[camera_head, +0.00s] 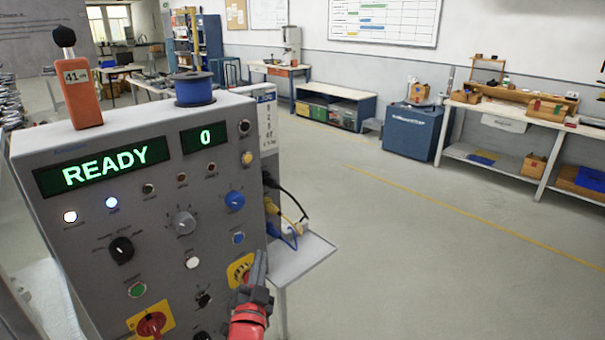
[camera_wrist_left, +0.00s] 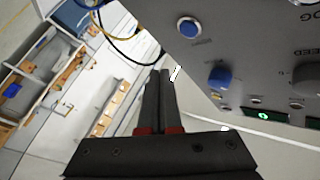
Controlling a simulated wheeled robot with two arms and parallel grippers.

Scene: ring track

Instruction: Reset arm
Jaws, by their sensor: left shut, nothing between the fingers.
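My left gripper (camera_head: 260,262) is dark, on a red wrist, at the lower right edge of the grey control panel (camera_head: 70,225) in the head view. It partly covers a yellow-plated rotary switch (camera_head: 238,268); I cannot tell whether it touches it. In the left wrist view the two fingers of my left gripper (camera_wrist_left: 161,75) lie together with nothing between them. The panel (camera_wrist_left: 255,55) fills the upper right there, with a blue button (camera_wrist_left: 188,27) and a blue knob (camera_wrist_left: 221,77). The panel's display (camera_head: 104,166) reads READY and a smaller one (camera_head: 205,138) reads 0. My right gripper is not in view.
An orange handheld meter (camera_head: 82,98) and a blue spool (camera_head: 194,90) stand on the panel. Cables hang at its right side above a small grey shelf (camera_head: 300,262). A blue cabinet (camera_head: 408,132) and workbenches stand farther back. The floor to the right is clear.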

